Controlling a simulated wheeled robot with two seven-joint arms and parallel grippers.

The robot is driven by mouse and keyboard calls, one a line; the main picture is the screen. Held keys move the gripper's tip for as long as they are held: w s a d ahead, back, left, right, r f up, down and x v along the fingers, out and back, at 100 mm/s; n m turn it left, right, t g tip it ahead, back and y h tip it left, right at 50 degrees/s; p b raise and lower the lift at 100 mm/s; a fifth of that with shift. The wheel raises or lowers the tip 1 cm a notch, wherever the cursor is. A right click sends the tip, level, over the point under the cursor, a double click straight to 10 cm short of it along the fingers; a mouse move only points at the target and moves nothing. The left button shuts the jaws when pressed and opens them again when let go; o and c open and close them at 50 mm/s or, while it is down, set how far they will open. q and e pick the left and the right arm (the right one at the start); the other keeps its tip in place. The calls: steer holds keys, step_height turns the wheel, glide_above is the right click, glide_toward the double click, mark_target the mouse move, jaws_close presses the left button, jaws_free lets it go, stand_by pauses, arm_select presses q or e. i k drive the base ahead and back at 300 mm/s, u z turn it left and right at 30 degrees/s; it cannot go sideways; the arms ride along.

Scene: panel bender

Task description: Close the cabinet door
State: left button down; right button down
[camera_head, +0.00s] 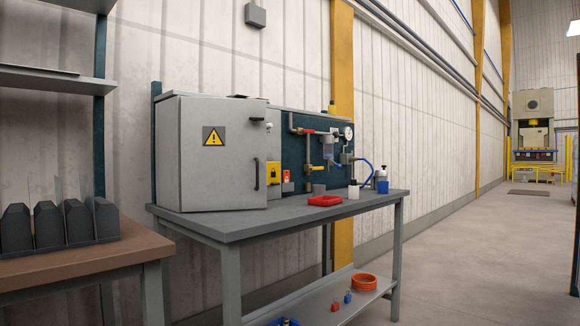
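The grey cabinet (167,150) stands on the grey workbench left of centre in the head view. Its door (217,165) faces me and carries a yellow warning triangle sign (214,136). A black vertical handle (257,174) is near the door's right edge. I cannot tell for sure from this view whether the door is fully shut or stands ajar. The inside of the cabinet is hidden. Neither of my grippers is in view.
A brown-topped table (90,251) with dark bins is at left. Open floor (480,260) lies to the right.

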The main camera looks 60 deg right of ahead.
mark_target(224, 153)
steer(key=z, duration=0.9)
